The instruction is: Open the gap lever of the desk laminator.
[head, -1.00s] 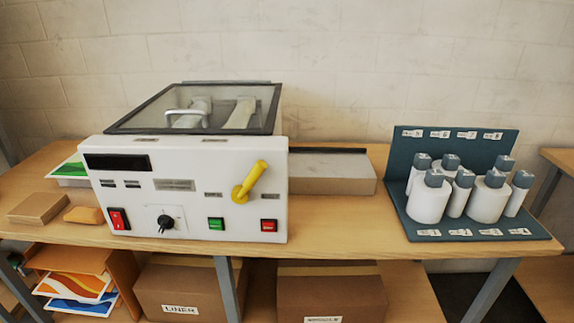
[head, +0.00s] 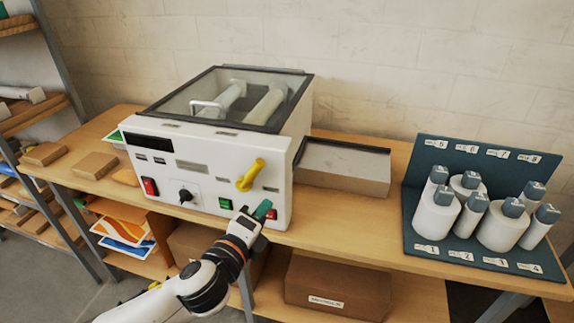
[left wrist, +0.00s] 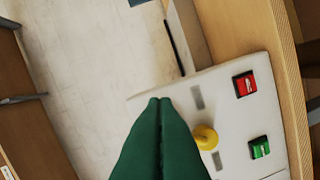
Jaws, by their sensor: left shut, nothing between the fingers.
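The white desk laminator (head: 215,158) stands on the wooden table, with its clear lid (head: 235,95) closed over two rollers. Its yellow gap lever (head: 250,175) is on the right part of the front panel and slants up to the right. My left gripper (head: 263,208) is shut and empty, just below the lever in the head view. In the left wrist view the green fingers (left wrist: 157,102) are pressed together, and the lever's round yellow end (left wrist: 205,137) shows beside them. I cannot tell whether they touch it. My right gripper is not in view.
A green button (head: 226,204) and a red button (head: 271,214) sit low on the panel near my gripper. A black knob (head: 186,195) is left of them.

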